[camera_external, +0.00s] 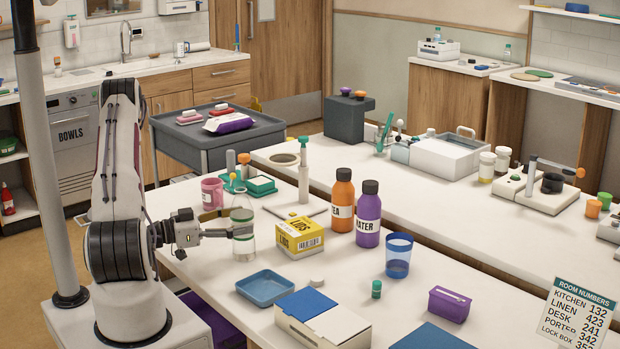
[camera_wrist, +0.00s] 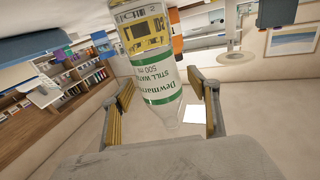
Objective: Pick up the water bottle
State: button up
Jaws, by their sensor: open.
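A clear bottle with a green and white label reading "Dewmarsh still water 500 ml" (camera_wrist: 160,85) stands upright on the white table, and it shows in the external view (camera_external: 243,243). My gripper (camera_external: 238,233) is open, level with the bottle's upper half. In the wrist view my gripper's fingers (camera_wrist: 166,104) stand apart on either side of the bottle, with gaps visible. A purple bottle (camera_external: 368,212) with a partly hidden label ending "ATER" and an orange bottle (camera_external: 342,198) labelled "TEA" stand farther right.
A yellow "LIDS" box (camera_external: 300,239) stands close right of the clear bottle, and a pink cup (camera_external: 212,192) is just behind it. A blue tray (camera_external: 265,288) lies in front. A blue cup (camera_external: 398,257) and a purple box (camera_external: 449,304) stand farther right.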

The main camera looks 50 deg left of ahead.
jog(key=shift+w+d, duration=0.25)
jog(key=shift+w, duration=0.4)
jog(key=c, duration=1.4)
